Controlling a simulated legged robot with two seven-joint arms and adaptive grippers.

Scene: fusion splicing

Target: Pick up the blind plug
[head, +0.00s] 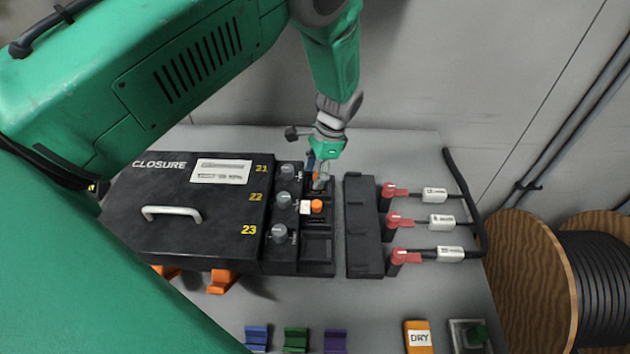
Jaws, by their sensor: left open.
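My left gripper (318,180) points down over the row 21 compartment at the right end of the black closure (130,205). It is open. An orange part shows beside its fingertips, partly hidden; I cannot tell whether they touch it. A round orange plug (317,206) with a white tag sits in the row 22 compartment just below. The row 23 compartment (317,249) looks empty. Grey round knobs (279,233) stand beside rows 21, 22 and 23. None is clearly marked as the blind plug. My right gripper is not in view.
A black strip (362,240) stands right of the compartments. Several red-ended cable connectors (404,257) lie beyond it. Coloured holders (296,340) and an orange DRY box (417,337) line the front of the grey table (450,290). A wooden cable reel (525,270) is at right.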

